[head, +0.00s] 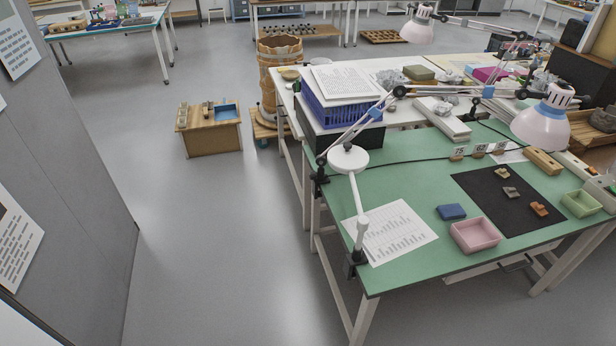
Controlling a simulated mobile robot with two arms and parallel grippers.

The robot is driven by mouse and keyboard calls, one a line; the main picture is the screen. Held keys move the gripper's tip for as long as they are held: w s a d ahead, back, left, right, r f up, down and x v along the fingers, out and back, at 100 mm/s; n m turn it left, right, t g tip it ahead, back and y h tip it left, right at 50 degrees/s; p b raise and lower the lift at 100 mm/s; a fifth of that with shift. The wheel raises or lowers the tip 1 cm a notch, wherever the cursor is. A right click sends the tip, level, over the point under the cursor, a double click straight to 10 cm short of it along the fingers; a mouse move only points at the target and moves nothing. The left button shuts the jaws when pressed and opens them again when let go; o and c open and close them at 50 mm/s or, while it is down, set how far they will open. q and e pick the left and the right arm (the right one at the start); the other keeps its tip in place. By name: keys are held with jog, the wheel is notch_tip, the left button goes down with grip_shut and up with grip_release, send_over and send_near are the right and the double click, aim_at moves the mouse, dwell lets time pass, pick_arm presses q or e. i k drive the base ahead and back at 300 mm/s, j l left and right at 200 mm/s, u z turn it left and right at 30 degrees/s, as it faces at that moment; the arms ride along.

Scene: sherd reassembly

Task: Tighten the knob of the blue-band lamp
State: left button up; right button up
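A white lamp (348,159) with a round head is clamped at the front left corner. I cannot make out any knob clearly. Neither of my grippers is in view.
The green table (410,175) holds a black mat (480,188) with small sherds, a pink tray (474,235), a blue block (451,212) and a printed sheet (395,232). A blue crate (340,110) stands behind. A grey partition (70,150) is at left.

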aim_at(313, 175)
jog(key=i+j+z, duration=0.1)
jog(key=i+j, duration=0.6)
jog(key=i, duration=0.15)
